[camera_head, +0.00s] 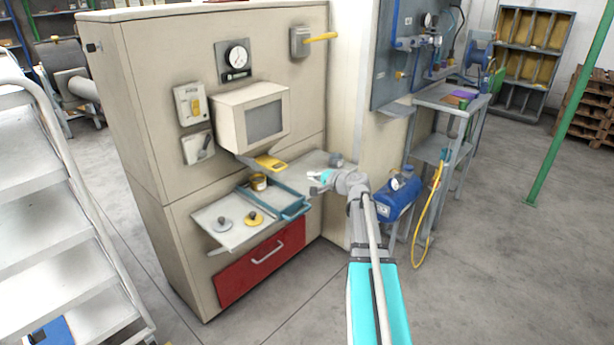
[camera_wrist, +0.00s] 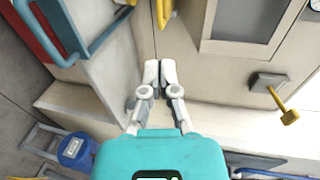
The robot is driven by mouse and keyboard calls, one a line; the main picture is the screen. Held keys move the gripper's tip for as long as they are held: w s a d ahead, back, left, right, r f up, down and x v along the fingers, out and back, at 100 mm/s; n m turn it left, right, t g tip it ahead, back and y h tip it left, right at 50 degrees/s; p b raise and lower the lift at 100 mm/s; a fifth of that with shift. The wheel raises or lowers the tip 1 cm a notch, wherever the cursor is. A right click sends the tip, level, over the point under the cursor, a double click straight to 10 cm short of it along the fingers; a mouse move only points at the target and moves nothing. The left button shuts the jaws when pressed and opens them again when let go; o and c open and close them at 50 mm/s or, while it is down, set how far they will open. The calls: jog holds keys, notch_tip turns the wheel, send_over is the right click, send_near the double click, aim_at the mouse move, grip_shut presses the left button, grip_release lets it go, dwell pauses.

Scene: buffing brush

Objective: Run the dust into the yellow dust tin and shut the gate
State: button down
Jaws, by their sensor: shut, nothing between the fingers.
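A beige hopper box (camera_head: 255,117) with a grey window sticks out of the cabinet front. A yellow gate tab (camera_head: 270,162) shows just below it. A yellow-banded tin (camera_head: 258,183) stands below the gate, at the back of the blue tray (camera_head: 292,208); its contents are too small to tell. My gripper (camera_head: 318,183) is right of the tray, apart from the tin and gate. In the wrist view my gripper (camera_wrist: 160,73) has its fingertips together, with nothing between them. A yellow part (camera_wrist: 163,12) shows beyond the fingertips, probably the gate.
A shelf (camera_head: 215,208) carries a grey lid (camera_head: 225,223) and a yellow lid (camera_head: 256,218). A red drawer (camera_head: 262,263) is below. A yellow lever (camera_head: 320,37) sits high on the cabinet. A blue tank (camera_head: 395,198) stands at the right. Open floor lies in front.

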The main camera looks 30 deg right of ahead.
jog(key=b, duration=0.3)
send_near(273, 163)
notch_tip(273, 163, down, 2)
jog(key=w, duration=0.2)
jog(key=shift+w+a, duration=0.1)
jog(key=shift+a, duration=0.1)
jog(key=x, duration=0.2)
jog(key=r+x, duration=0.1)
jog(key=x, duration=0.3)
jog(key=shift+w+a+r, duration=0.15)
jog(key=shift+w+a, duration=0.05)
jog(key=shift+w, duration=0.25)
jog(key=shift+w+a+r, duration=0.1)
jog(key=shift+w+a, duration=0.05)
jog(key=shift+w, duration=0.05)
jog(key=shift+s, duration=0.15)
jog(key=shift+s+p, duration=0.25)
jog(key=shift+p, duration=0.05)
jog(key=p+v, duration=0.3)
jog(key=v, duration=1)
jog(key=shift+s+d, duration=0.2)
jog(key=shift+s, duration=0.1)
